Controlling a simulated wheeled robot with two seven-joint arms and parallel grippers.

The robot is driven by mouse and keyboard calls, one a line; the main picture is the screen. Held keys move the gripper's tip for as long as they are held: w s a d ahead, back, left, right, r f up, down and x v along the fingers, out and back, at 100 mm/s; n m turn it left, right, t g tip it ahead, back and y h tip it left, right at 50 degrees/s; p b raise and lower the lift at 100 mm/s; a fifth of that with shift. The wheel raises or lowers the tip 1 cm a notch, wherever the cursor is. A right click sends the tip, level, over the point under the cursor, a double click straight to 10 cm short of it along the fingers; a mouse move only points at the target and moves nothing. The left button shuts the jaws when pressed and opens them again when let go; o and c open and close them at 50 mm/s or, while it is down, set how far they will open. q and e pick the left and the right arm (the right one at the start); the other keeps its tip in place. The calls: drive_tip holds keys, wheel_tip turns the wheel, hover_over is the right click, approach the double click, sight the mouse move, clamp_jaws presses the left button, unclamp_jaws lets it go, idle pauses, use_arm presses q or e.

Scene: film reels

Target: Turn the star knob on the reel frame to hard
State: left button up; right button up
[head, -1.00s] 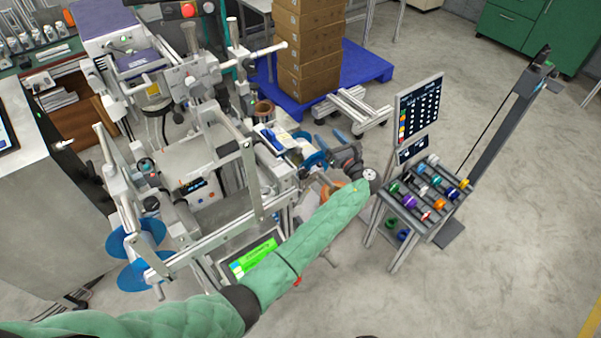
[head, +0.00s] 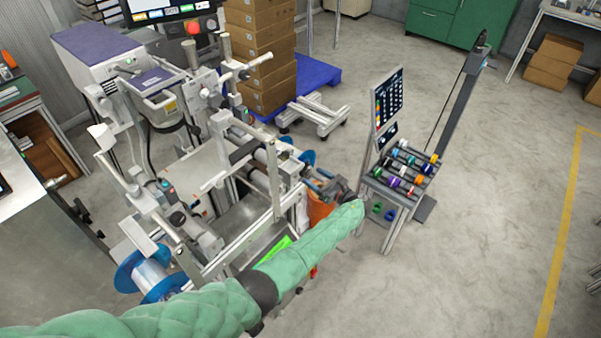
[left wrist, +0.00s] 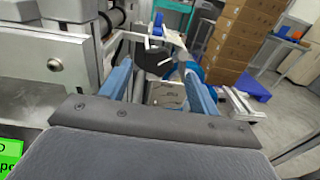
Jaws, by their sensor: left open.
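The reel frame (head: 271,190) is the large pale metal machine at left in the head view, with blue-flanged reels (head: 133,267) at its lower left. My left gripper (head: 317,182) is open at the frame's right side, beside an orange part. In the left wrist view the two blue fingers of my left gripper (left wrist: 159,72) stand apart. A dark knob-like part (left wrist: 153,61) shows beyond and between them; I cannot tell whether it is the star knob or whether the fingers touch it. No soft or hard marking is readable. My right gripper is out of view.
A small rack of coloured spools (head: 398,187) with a dark sign panel (head: 388,98) stands right of my left forearm. Stacked cartons (head: 262,55) sit on a blue pallet (head: 318,72) behind. Floor at right is clear.

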sight(306, 172)
use_arm(q)
drive_tip(key=shift+d+f+n, duration=0.1)
drive_tip(key=shift+f+n, duration=0.1)
drive_tip(key=shift+n, duration=0.5)
drive_tip(key=shift+w+a+r, duration=0.1)
drive_tip(key=shift+a+r, duration=0.15)
drive_tip(key=shift+a, duration=0.3)
drive_tip(key=p+x, duration=0.2)
drive_tip(key=x, duration=0.3)
drive_tip(key=shift+w+a, duration=0.1)
drive_tip(key=shift+w, duration=0.1)
drive_tip(key=shift+p+x, duration=0.3)
drive_tip(key=shift+x, duration=0.45)
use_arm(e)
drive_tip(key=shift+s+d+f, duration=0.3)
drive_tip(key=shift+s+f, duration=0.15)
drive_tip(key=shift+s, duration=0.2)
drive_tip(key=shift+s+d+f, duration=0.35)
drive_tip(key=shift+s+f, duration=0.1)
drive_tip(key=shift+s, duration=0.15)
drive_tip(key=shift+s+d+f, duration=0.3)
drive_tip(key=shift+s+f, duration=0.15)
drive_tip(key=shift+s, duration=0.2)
use_arm(q)
drive_tip(key=shift+f, duration=0.15)
drive_tip(key=shift+c, duration=0.2)
